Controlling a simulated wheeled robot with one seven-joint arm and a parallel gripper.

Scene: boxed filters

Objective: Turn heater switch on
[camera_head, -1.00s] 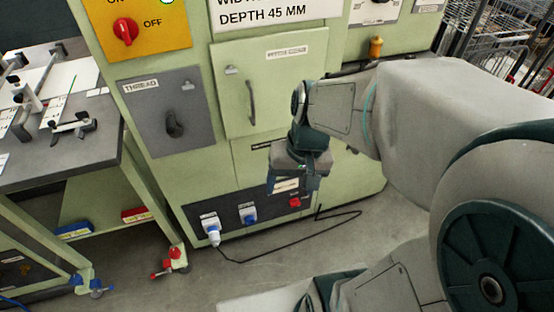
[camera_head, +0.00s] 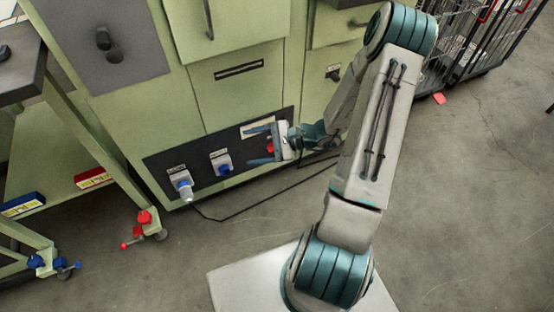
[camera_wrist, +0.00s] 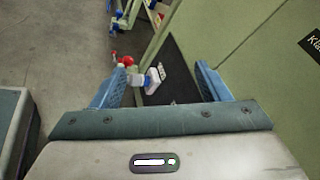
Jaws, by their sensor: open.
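A small red switch (camera_head: 270,148) sits at the right end of the dark panel (camera_head: 160,160) low on the green cabinet. It is partly hidden behind my gripper, and its position cannot be read. A pale label (camera_head: 258,128) above it is too small to read. No heater label can be read in these views. My gripper (camera_head: 250,146) is open and empty in front of this panel, its fingers pointing left along it. In the wrist view, my gripper (camera_wrist: 162,66) has its fingers on either side of a blue socket (camera_wrist: 151,77) farther along the panel.
A white-and-blue plug (camera_head: 184,188) sits in a socket on the panel, with a black cable on the floor. A second blue socket (camera_head: 221,163) is beside it. A workbench leg with a red caster (camera_head: 146,222) stands at the left. The floor in front is clear.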

